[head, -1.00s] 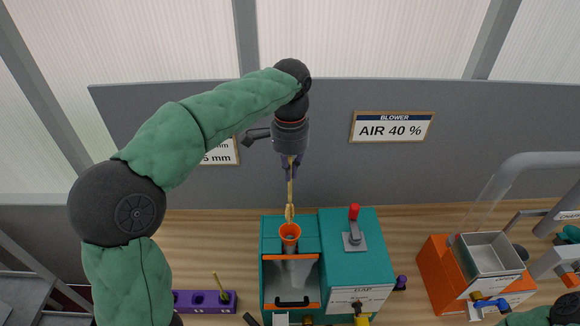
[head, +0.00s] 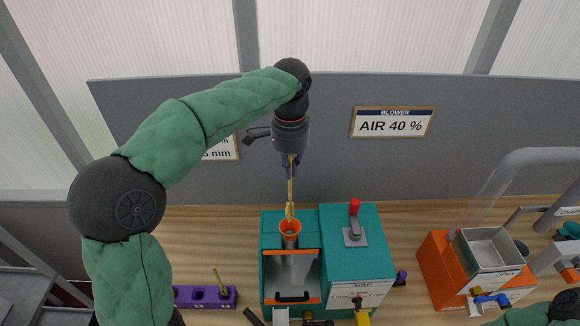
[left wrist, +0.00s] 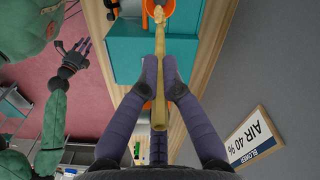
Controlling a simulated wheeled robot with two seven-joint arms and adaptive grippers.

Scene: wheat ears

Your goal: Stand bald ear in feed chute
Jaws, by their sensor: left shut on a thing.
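My left gripper (head: 291,162) is shut on a slim straw-coloured ear (head: 290,195), which hangs nearly upright below the fingers. The left wrist view shows the fingertips (left wrist: 160,78) pressed on both sides of the ear (left wrist: 160,100). The orange funnel-shaped feed chute (head: 290,228) sits on the teal machine. The ear's lower end is at the chute mouth in the head view and overlaps the orange rim (left wrist: 170,6) in the left wrist view. I cannot tell how far it is inside. My right gripper (left wrist: 73,56) shows small at the left of the wrist view, its fingers spread and empty.
A purple rack (head: 190,298) with another ear (head: 218,282) standing in it is left of the machine. A red-topped lever (head: 354,212) stands on the teal box right of the chute. An orange unit with a metal bin (head: 488,258) is at the right.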

